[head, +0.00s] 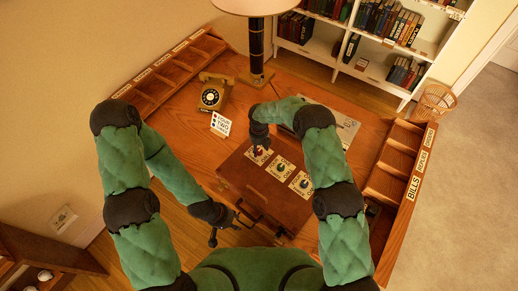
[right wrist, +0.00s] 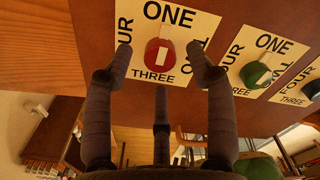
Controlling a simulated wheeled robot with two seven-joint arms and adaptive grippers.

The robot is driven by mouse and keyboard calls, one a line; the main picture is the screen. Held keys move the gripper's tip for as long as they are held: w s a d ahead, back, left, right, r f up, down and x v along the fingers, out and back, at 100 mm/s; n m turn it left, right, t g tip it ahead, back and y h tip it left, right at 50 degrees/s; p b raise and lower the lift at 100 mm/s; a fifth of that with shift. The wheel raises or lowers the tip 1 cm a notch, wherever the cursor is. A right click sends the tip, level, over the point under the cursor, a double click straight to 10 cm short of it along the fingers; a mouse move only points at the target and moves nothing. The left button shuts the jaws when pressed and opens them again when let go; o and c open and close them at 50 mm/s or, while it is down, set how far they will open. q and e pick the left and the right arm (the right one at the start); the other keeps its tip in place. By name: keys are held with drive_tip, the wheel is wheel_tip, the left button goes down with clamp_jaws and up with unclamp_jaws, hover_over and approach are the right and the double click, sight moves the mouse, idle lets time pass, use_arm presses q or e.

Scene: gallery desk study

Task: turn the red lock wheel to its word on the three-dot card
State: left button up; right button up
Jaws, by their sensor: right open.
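The red lock wheel (right wrist: 152,57) sits on a white plate lettered ONE, TWO, THREE and FOUR on the brown case (head: 234,180). Its pale bar lies along the ONE–THREE line in the right wrist view; which end is the pointer I cannot tell. My right gripper (right wrist: 162,62) is open, one finger on each side of the red wheel, apart from it; it also shows in the head view (head: 259,143). The three-dot card (head: 221,123) stands near the phone; its upper words read FOUR and TWO, the lowest is unclear. My left gripper (head: 228,228) is open and empty at the case's front left.
A green wheel (right wrist: 255,74) and a dark wheel (head: 304,183) sit on similar plates beside the red one. A telephone (head: 212,95), a lamp (head: 256,50) and labelled pigeonholes (head: 395,160) edge the desk. A grey item (head: 345,128) lies behind the case.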

drive_tip(key=shift+f, duration=1)
clamp_jaws()
